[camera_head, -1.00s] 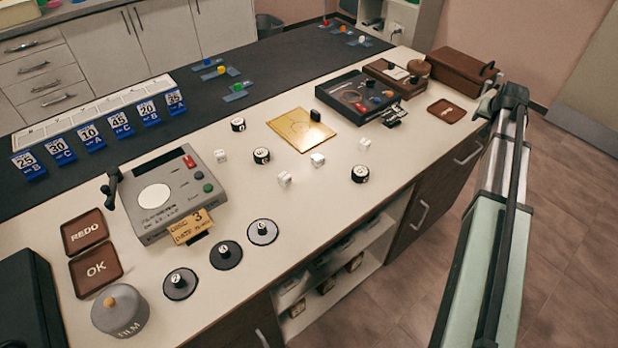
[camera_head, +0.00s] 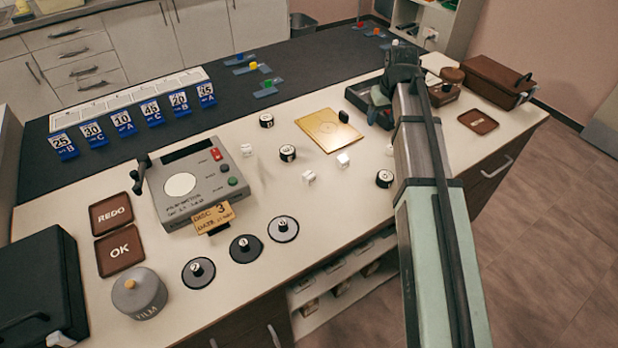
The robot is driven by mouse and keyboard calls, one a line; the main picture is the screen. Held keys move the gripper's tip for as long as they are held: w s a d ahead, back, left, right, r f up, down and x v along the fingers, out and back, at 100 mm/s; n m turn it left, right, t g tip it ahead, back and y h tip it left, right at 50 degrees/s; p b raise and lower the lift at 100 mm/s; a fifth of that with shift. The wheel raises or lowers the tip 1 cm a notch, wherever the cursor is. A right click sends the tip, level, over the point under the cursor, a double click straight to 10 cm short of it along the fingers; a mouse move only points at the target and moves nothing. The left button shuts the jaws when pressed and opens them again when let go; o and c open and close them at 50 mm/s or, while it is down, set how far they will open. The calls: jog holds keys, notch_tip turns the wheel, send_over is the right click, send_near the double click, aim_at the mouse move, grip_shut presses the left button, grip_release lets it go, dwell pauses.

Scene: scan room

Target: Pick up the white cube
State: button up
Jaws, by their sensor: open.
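Several small white cubes lie on the pale counter: one right of the grey device (camera_head: 246,150), one in the middle (camera_head: 308,177), one below the gold plate (camera_head: 343,160) and one partly beside my arm (camera_head: 390,150). The pictures do not tell which is meant. My gripper (camera_head: 379,104) is open above the counter's far right part, over the dark panel, right of the gold plate and beyond the cubes. No cube shows between its fingers, which are small and partly hidden by my arm.
Black-and-white round pieces (camera_head: 287,153) stand among the cubes. A gold plate (camera_head: 330,130) lies behind them. The grey device (camera_head: 195,187) stands left, with knobbed discs (camera_head: 283,229) in front. My arm hides part of the dark panel (camera_head: 357,97).

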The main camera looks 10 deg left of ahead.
jog(key=s+a+r+n+g, duration=0.1)
jog(key=s+a+r+n, duration=0.15)
jog(key=s+a, duration=0.6)
jog(key=n+g, duration=0.2)
jog(key=n, duration=0.2)
send_over(307, 173)
jog(key=shift+h, duration=0.4)
jog(key=f, duration=0.7)
jog(key=shift+a+f, duration=0.25)
jog(key=shift+a, duration=0.05)
jog(key=shift+d+f, duration=0.15)
jog(key=shift+f, duration=1.2)
jog(key=shift+d+f, duration=0.1)
jog(key=shift+f, duration=1.2)
jog(key=shift+c, duration=0.3)
jog(key=c, duration=1.1)
